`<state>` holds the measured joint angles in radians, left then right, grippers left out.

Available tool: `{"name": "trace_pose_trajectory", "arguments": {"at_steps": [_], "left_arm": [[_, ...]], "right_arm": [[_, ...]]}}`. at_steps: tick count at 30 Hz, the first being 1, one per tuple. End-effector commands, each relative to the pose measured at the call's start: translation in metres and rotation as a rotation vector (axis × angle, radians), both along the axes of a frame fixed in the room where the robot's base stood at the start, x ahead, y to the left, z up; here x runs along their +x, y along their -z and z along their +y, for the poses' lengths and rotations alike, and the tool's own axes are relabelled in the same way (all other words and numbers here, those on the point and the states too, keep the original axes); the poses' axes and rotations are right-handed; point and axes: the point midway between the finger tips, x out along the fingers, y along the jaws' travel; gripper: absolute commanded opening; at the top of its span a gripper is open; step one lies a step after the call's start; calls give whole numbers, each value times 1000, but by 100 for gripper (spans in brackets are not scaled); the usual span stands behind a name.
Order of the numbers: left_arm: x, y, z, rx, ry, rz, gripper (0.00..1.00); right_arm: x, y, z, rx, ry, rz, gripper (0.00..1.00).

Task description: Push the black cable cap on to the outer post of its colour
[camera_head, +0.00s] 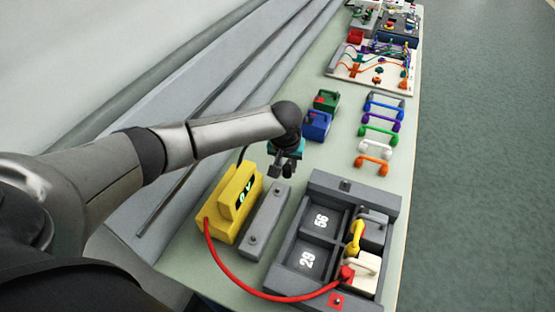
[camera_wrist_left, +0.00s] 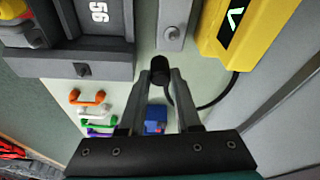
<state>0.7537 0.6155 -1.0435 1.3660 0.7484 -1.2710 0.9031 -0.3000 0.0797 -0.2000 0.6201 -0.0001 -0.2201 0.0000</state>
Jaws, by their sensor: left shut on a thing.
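My left gripper (camera_head: 284,168) is shut on the black cable cap (camera_wrist_left: 160,70), which shows between the fingertips in the left wrist view. It hangs above the table, beyond the far end of the grey bar, with a black cable (camera_wrist_left: 190,104) looping beside it. The outer post with a dark pad (camera_head: 345,186) is on the far rim of the grey tray (camera_head: 318,183), right of my gripper; it also shows in the wrist view (camera_wrist_left: 82,70). The other outer post has a red pad (camera_head: 336,300) on the near rim. The red cap (camera_head: 347,273) is beside it.
A yellow meter (camera_head: 232,204) and a grey bar with pegs (camera_head: 265,222) stand left of the tray. The tray holds a grey block, a white block (camera_head: 364,265) and a yellow link (camera_head: 355,237). Blue (camera_head: 318,126) and green blocks and coloured handles (camera_head: 372,164) lie beyond.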

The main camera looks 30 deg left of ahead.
Motion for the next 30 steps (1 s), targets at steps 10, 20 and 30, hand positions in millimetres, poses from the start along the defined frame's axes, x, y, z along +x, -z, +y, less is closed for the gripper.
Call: {"name": "trace_pose_trajectory", "arguments": {"at_steps": [10, 20, 30], "left_arm": [[6, -1, -58, -2, 0, 1, 0], [12, 0, -110, -1, 0, 1, 0], [18, 1, -164, -1, 0, 0, 0]], "right_arm": [[0, -11, 0, 0, 0, 0, 97], [0, -9, 0, 0, 0, 0, 97], [0, 2, 0, 0, 0, 0, 97]]}}
